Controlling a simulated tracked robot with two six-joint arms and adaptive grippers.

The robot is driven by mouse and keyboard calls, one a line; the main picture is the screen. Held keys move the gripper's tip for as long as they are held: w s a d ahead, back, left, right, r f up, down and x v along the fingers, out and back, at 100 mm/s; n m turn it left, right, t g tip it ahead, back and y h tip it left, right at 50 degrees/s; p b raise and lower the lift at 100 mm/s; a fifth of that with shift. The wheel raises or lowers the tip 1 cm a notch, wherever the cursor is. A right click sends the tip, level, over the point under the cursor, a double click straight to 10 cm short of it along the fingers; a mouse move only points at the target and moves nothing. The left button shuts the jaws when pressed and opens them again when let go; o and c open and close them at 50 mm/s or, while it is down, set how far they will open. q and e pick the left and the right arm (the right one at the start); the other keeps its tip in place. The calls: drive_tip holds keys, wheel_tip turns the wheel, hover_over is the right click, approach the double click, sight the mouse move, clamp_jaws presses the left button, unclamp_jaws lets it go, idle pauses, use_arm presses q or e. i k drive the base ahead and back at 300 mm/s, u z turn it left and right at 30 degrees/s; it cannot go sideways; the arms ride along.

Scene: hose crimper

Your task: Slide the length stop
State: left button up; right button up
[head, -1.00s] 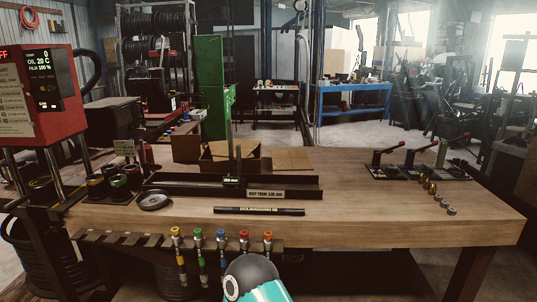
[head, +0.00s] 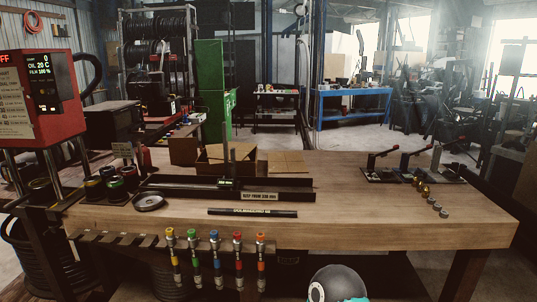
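A long black rail (head: 285,184) lies along the workbench, left of its middle, with a small label on its front. A short black bar or hose piece (head: 252,212) with pale print lies on the wood in front of the rail. Neither gripper is in view. Only a rounded dark and teal part of my own arm shows at the bottom edge, well in front of the rail.
The red crimper (head: 38,97) stands at the left, with dark round cups (head: 112,188) and a round disc (head: 149,201) beside the rail. Open cardboard boxes (head: 232,166) sit behind it. Lever clamps (head: 415,163) stand at the right. Bare wood (head: 370,215) lies between.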

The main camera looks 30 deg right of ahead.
sight(226, 183)
drive_tip(key=i, duration=1)
drive_tip(key=z, duration=0.1)
